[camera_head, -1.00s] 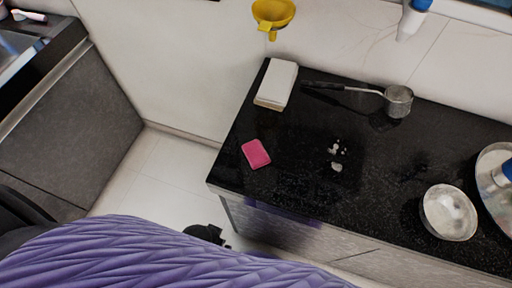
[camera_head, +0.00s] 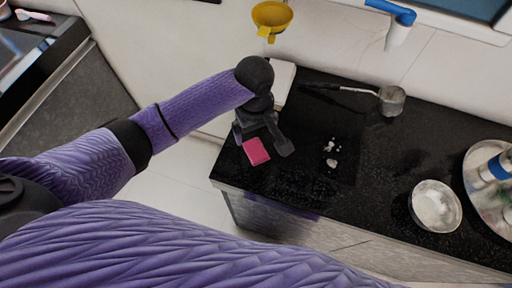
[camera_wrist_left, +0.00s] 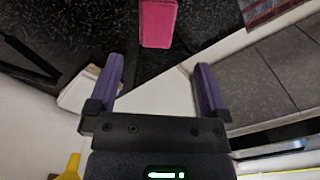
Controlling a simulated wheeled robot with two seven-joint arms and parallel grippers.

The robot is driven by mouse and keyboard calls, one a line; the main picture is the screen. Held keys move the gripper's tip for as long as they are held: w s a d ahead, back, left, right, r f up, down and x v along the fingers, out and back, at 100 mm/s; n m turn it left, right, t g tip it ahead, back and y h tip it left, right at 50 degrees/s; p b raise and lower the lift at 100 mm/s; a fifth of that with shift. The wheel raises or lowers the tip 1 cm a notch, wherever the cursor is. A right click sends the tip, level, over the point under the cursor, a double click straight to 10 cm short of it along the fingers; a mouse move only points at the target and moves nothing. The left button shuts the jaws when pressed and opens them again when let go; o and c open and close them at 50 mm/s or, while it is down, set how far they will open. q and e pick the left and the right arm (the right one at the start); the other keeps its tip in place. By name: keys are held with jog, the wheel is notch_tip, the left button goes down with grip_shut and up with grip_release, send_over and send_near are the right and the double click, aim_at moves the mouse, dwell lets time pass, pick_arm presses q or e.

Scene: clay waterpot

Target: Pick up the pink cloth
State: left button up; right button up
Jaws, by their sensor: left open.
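The pink cloth (camera_head: 256,151) is a small folded rectangle lying flat on the black counter near its left edge. My left gripper (camera_head: 263,146) is open and empty above it, its fingers either side of the cloth in the head view. In the left wrist view the cloth (camera_wrist_left: 158,22) shows at the top, beyond the open fingertips of the left gripper (camera_wrist_left: 157,75); it is apart from them. My right gripper is not in view.
The black counter (camera_head: 300,185) also holds a white block (camera_head: 283,76) behind my gripper, a metal ladle-like pan (camera_head: 391,100), white crumbs (camera_head: 331,152), a metal bowl (camera_head: 436,206) and a round tray (camera_head: 474,205). A yellow funnel (camera_head: 271,16) hangs on the wall.

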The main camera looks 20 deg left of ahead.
aim_at(256, 149)
pick_arm(q)
jog(key=shift+w+a+f, duration=0.15)
jog(key=shift+a+f, duration=0.05)
jog(key=shift+f, duration=0.05)
jog(key=f+b, duration=0.2)
jog(key=f, duration=0.1)
jog(key=f+b, duration=0.1)
jog(key=f, duration=0.2)
jog(key=f+b, duration=0.2)
jog(key=f, duration=0.1)
jog(key=shift+w+d+f+b, duration=0.1)
jog(key=shift+w+f+b, duration=0.05)
jog(key=shift+w+b, duration=0.2)
jog(key=shift+c, duration=0.5)
jog(key=c, duration=1.2)
jog(key=shift+o, duration=0.2)
notch_tip(256, 149, up, 10)
jog(key=p, duration=0.5)
